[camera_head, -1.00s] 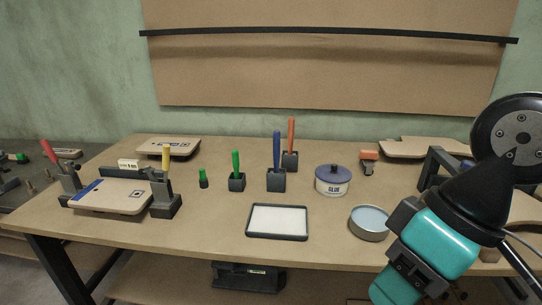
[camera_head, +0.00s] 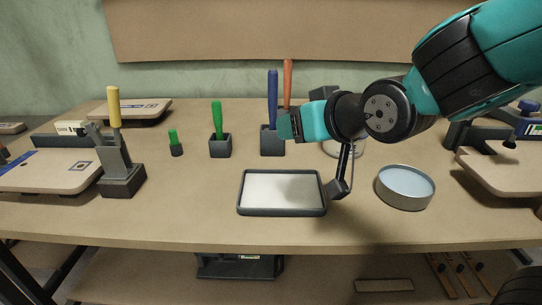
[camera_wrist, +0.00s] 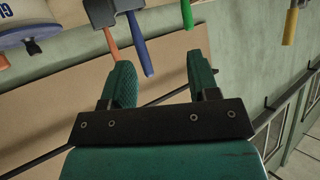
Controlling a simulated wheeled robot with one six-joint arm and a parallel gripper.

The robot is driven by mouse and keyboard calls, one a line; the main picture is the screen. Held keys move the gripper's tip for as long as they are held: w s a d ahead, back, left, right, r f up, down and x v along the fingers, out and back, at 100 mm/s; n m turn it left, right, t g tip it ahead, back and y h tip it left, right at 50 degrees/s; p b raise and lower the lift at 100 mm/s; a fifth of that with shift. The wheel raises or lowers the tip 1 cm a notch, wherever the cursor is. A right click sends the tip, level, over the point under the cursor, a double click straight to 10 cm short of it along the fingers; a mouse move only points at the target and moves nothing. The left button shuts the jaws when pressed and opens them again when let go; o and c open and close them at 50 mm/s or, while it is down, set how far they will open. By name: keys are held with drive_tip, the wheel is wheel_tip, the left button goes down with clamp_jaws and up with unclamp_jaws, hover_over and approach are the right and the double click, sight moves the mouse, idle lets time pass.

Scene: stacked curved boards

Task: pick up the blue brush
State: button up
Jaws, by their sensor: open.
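The blue brush (camera_head: 272,92) stands upright with its handle up in a dark block holder (camera_head: 268,143). Its handle also shows at the top of the wrist view (camera_wrist: 141,45). My gripper (camera_head: 285,125) is at the right of the blue brush's lower handle and overlaps the holder's edge in the head view. In the wrist view my gripper (camera_wrist: 162,78) is open, and the blue handle's end appears in the gap between its two teal fingers. I see no grip on it, and cannot tell how deep it lies between them.
An orange-handled brush (camera_head: 287,75) stands close behind the blue one. A green brush (camera_head: 217,118) stands to the left in its own holder. A white tray (camera_head: 241,195) and a round tin (camera_head: 405,200) lie in front. My arm hides most of the glue pot.

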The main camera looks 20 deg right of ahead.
drive_tip(key=w+d+f+t+h+b, duration=0.1)
drive_tip(key=w+d+t+b, duration=0.2)
drive_tip(key=w+t+b, duration=0.15)
drive_tip(key=t+p, duration=0.1)
drive_tip(key=p, duration=1.1)
approach(270, 91)
drive_tip(key=w, duration=0.6)
drive_tip(key=shift+w+f, duration=0.25)
drive_tip(key=shift+f, duration=0.1)
drive_tip(key=shift+w+a+f+p, duration=0.15)
drive_tip(key=shift+w+p, duration=0.15)
drive_tip(key=shift+w, duration=0.7)
drive_tip(key=shift+w+a+f+p, duration=0.1)
drive_tip(key=shift+w+p, duration=0.2)
drive_tip(key=shift+w, duration=0.7)
drive_tip(key=shift+w+a+f+p, duration=0.15)
drive_tip(key=shift+w+p, duration=0.15)
drive_tip(key=shift+w, duration=0.7)
drive_tip(key=shift+r, duration=0.15)
drive_tip(key=c, duration=1)
